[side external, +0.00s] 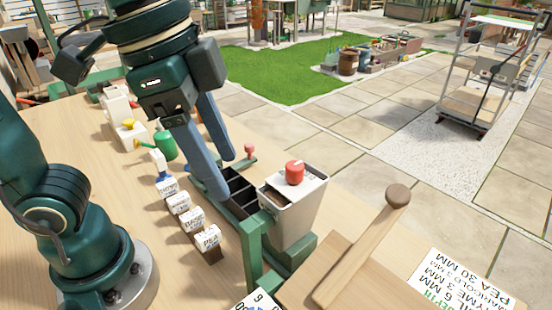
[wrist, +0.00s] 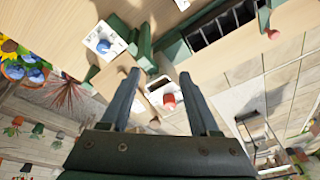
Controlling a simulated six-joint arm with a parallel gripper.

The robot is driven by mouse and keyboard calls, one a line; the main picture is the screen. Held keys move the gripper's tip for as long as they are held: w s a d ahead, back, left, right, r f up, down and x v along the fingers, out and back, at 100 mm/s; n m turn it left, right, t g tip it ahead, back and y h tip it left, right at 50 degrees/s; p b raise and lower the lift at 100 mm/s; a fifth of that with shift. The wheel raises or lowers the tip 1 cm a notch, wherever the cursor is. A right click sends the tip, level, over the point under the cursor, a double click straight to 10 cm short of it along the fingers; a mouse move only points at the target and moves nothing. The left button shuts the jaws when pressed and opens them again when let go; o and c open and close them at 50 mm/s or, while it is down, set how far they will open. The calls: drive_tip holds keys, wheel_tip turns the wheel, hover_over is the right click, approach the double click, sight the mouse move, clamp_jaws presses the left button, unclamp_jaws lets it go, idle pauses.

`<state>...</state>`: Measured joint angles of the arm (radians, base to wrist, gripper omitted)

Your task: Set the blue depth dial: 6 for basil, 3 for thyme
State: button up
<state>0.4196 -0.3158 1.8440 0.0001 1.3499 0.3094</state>
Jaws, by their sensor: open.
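The blue depth dial (wrist: 103,46) sits on a white plate at the upper left of the wrist view; its setting is too small to read. In the side view only a corner of a numbered white plate (side external: 262,301) shows at the bottom edge, and no blue knob is visible there. My gripper (side external: 224,177) is open and empty, above the bench beside the metal hopper (side external: 296,208) with a red knob (side external: 294,172). In the wrist view my gripper (wrist: 160,74) has its fingers apart, with the dial beyond the left finger. Labelled seed packets (side external: 193,220) stand left of the hopper.
A dark compartment tray (side external: 237,190) is behind the hopper. A wooden lever (side external: 360,245) with a round knob rises at the right. A printed depth chart (side external: 455,285) lists THYME 3 MM. A green watering can (side external: 164,146) stands farther back. Bare bench lies left of the packets.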

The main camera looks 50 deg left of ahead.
drive_tip(key=s+d+f+m+g+y, duration=0.1)
drive_tip(key=s+d+m, duration=0.1)
drive_tip(key=d+m, duration=0.3)
drive_tip(key=s+d+f+m+g, duration=0.1)
drive_tip(key=s+d+m+g, duration=0.1)
drive_tip(key=d+m, duration=0.3)
drive_tip(key=shift+d+f, duration=0.15)
drive_tip(key=shift+f, duration=2.5)
drive_tip(key=shift+d+f, duration=0.15)
drive_tip(key=shift+f, duration=2.5)
clamp_jaws()
